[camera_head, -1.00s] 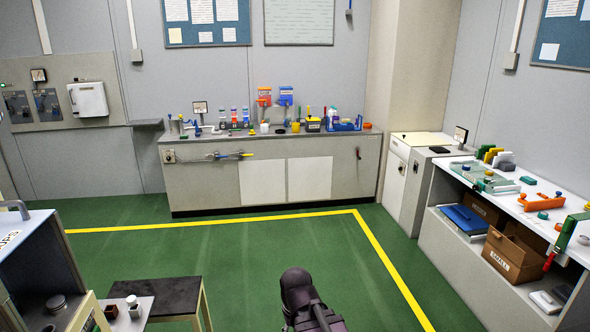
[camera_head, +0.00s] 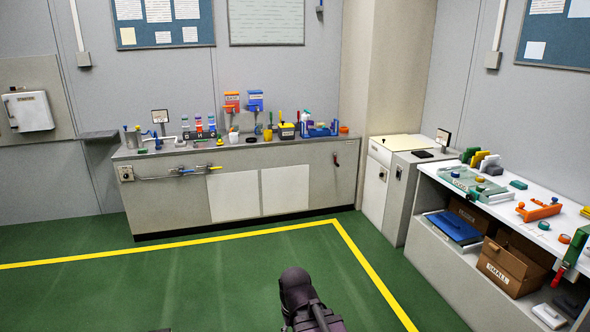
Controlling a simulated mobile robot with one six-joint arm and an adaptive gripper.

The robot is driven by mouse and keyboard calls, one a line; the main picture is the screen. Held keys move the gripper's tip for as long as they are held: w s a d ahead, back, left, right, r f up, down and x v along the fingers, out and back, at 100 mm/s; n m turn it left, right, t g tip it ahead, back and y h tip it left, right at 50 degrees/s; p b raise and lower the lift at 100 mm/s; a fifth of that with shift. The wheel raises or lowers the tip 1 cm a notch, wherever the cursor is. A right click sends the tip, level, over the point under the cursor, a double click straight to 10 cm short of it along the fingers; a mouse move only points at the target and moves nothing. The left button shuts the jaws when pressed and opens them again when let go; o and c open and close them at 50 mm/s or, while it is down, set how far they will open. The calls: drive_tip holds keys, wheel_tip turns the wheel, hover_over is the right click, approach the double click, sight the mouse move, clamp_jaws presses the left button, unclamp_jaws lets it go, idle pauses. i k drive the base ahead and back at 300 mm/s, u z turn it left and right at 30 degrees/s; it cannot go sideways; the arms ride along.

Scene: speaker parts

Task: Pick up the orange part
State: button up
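An orange part (camera_head: 538,210), long and low with a raised end, lies on the white top of the right bench (camera_head: 448,181). A small orange round piece (camera_head: 565,239) lies nearer on the same bench. Another small orange item (camera_head: 344,130) sits at the right end of the back counter. I cannot tell which of these the task means. A dark link of my arm shows at the bottom middle, well away from the bench. My gripper is not in view.
The back counter (camera_head: 170,208) carries bottles, cups and tools. Green blocks and a teal fixture (camera_head: 474,182) share the right bench, with a cardboard box (camera_head: 511,267) and blue tray (camera_head: 454,227) below. The green floor ahead is clear, with yellow lines (camera_head: 370,268).

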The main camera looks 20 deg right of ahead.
sight(564, 238)
drive_tip(key=z, duration=0.2)
drive_tip(key=i, duration=0.8)
drive_tip(key=z, duration=0.5)
drive_tip(key=i, duration=0.75)
drive_tip(key=z, duration=0.85)
drive_tip(key=i, duration=0.55)
drive_tip(key=z, duration=0.9)
drive_tip(key=i, duration=0.95)
drive_tip(key=z, duration=0.55)
